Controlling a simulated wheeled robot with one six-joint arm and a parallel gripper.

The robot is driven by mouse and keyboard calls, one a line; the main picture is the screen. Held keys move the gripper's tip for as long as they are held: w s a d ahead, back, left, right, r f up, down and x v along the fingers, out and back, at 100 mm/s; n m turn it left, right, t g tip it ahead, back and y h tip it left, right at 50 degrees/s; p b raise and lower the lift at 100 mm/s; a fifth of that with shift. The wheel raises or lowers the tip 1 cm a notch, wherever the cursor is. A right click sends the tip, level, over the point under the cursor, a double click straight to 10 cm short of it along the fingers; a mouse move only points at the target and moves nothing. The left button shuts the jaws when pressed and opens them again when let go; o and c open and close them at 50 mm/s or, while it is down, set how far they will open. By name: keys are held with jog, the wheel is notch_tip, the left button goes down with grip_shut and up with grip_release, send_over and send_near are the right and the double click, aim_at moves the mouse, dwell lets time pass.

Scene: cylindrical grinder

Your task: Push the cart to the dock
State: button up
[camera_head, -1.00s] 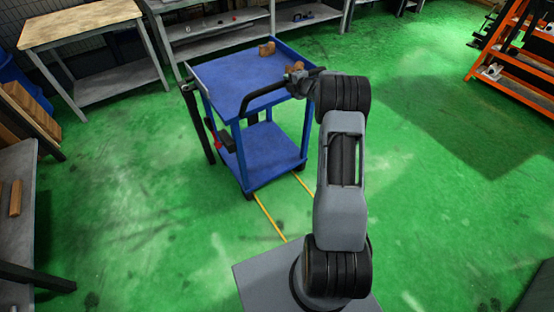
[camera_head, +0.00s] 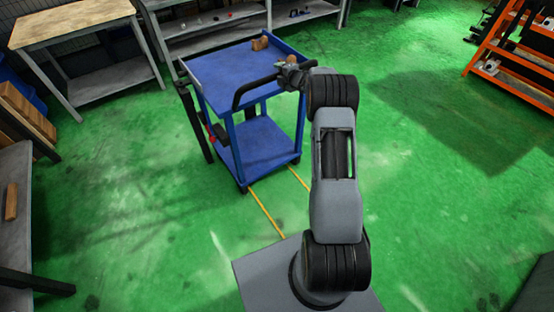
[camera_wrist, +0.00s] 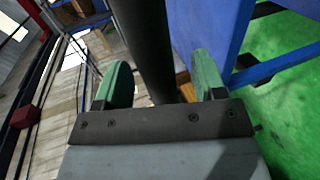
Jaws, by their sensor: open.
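The blue cart (camera_head: 235,72) stands ahead of my base, with a raised rim, a lower shelf (camera_head: 262,143) and a black handle (camera_head: 250,88) on its near side. A brown block (camera_head: 260,43) lies on its top. My gripper (camera_head: 290,72) is at the right end of the handle, partly hidden by my wrist. In the wrist view, the green fingers (camera_wrist: 160,85) are open, with the dark handle bar (camera_wrist: 147,45) running between them; contact cannot be told. The cart's blue side (camera_wrist: 225,40) shows at right. I cannot make out which thing is the dock.
Yellow floor lines (camera_head: 266,213) run from the cart towards my base. A wooden-topped table (camera_head: 75,22) and grey shelving (camera_head: 215,42) stand behind. A grey bench (camera_head: 12,235) is at left and an orange rack (camera_head: 510,75) at far right. Green floor (camera_head: 430,190) is open at right.

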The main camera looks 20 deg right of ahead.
jog(key=shift+s+d, duration=0.15)
jog(key=s+d+r, duration=0.1)
jog(key=s+r, duration=0.4)
jog(key=s, duration=0.2)
jog(key=shift+s+d+p, duration=0.3)
jog(key=shift+s, duration=0.05)
dwell(0.6)
jog(key=s+d+f+m+g+h, duration=0.35)
jog(key=d+f+m+h, duration=0.2)
jog(key=m, duration=0.25)
jog(key=s+a+m+g+h, duration=0.2)
jog(key=s+m+g, duration=0.2)
jog(key=s+m, duration=0.3)
jog(key=s+a+r+m+g+y, duration=0.1)
jog(key=s+a+r, duration=0.4)
jog(key=s+a, duration=0.7)
jog(key=s+a+r+m+g+y, duration=0.2)
jog(key=s+a+r+m+y, duration=0.1)
jog(key=s+a, duration=0.9)
jog(key=shift+s+a+r+m+y, duration=0.3)
jog(key=shift+s+r+m, duration=0.4)
jog(key=shift+r, duration=0.4)
